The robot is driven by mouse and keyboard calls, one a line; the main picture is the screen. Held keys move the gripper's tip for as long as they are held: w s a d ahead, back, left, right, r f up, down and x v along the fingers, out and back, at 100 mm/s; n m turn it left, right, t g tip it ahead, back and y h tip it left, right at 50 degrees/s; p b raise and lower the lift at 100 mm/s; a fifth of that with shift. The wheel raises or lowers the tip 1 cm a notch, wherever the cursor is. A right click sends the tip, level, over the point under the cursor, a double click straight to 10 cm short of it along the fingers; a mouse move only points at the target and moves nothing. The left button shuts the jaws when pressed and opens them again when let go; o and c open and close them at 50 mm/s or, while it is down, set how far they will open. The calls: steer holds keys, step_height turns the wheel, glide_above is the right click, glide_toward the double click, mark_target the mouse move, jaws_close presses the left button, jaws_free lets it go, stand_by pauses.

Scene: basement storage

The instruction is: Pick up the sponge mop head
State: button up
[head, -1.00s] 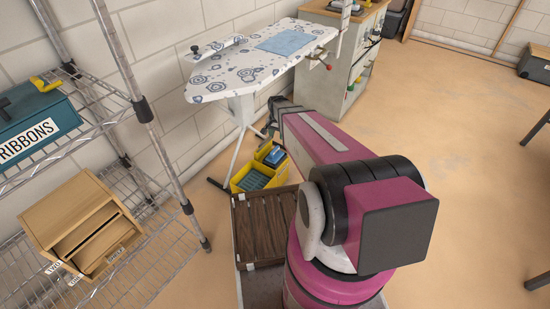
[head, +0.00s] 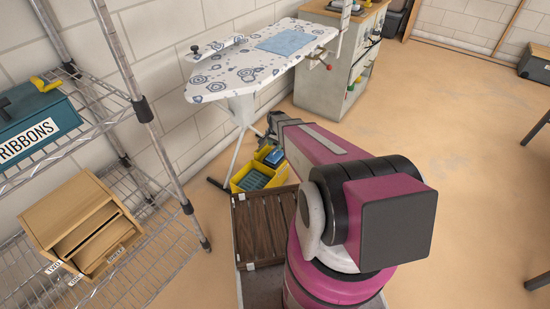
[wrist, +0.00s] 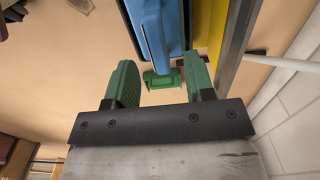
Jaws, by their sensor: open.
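A blue block-shaped piece with a dark stripe, probably the sponge mop head (head: 273,156), sits in the back part of a yellow bucket (head: 238,184) on the floor below the ironing board. In the wrist view the blue piece (wrist: 163,25) lies just beyond my fingertips. A small green part (wrist: 162,79) shows between the fingers; I cannot tell whether it belongs to the blue piece. My gripper (wrist: 160,72) is open, with its green-padded fingers apart and nothing held. In the head view my gripper is above the bucket, small and partly hidden by my arm.
The ironing board (head: 225,80) overhangs the bucket, and its white leg (head: 236,150) stands close by. A wire shelf (head: 150,215) with a wooden drawer box (head: 85,225) is on the left. A cabinet (head: 325,85) stands behind.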

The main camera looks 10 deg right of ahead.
mark_target(275, 149)
step_height(275, 149, down, 4)
steer(key=shift+s+a+f, duration=0.1)
steer(key=shift+s, duration=0.05)
jaws_close()
step_height(275, 149, up, 10)
steer(key=shift+r, duration=0.1)
stand_by(0.6)
stand_by(0.3)
